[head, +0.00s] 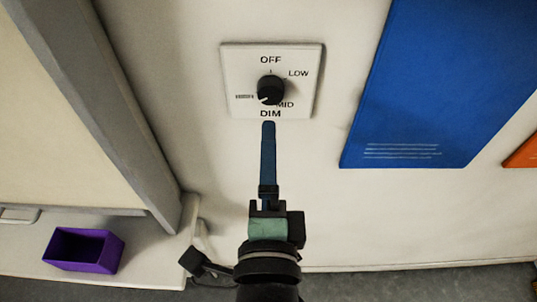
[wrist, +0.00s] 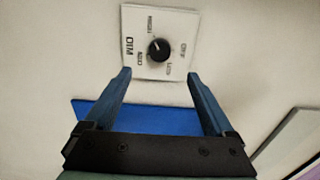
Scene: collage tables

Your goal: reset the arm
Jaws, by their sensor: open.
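My gripper (head: 268,125) reaches up the middle of the head view. Its blue fingers overlap edge-on there, with their tips just below the white dial plate (head: 309,62). In the wrist view the two blue fingers of my gripper (wrist: 159,73) stand wide apart, with nothing held between them. The black knob (head: 270,90) shows beyond the fingertips and apart from them, and it also shows in the wrist view (wrist: 159,49). The white mark on the knob points to the lower left in the head view. The plate reads OFF, LOW, MID and DIM; the left label is blurred.
A blue panel (head: 430,80) hangs on the wall at right, with an orange edge (head: 523,152) beyond it. A grey-framed board (head: 110,110) stands at left. A purple open box (head: 84,267) sits on the white ledge (head: 150,262) at lower left.

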